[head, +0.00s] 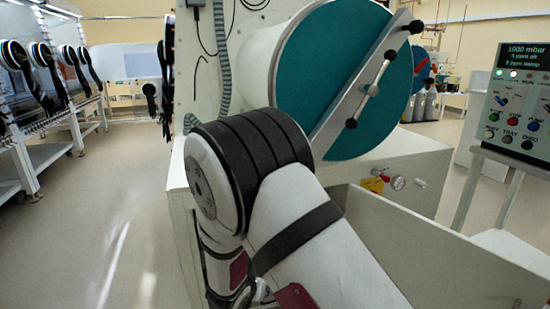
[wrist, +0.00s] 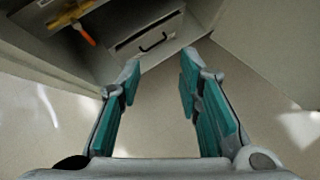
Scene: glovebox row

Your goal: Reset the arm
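My gripper (wrist: 160,85) shows in the wrist view with its two teal-padded fingers spread apart. Nothing is between the fingers. It points down toward the floor, near a low grey cabinet with a drawer (wrist: 130,50) that has a black handle. In the head view my white arm with black bands fills the lower middle, bent at a large joint. The gripper itself is hidden in that view.
A teal round antechamber door (head: 340,70) with a silver bar is close behind my arm. A control panel (head: 515,105) stands at the right. Open floor (head: 110,225) lies to the left.

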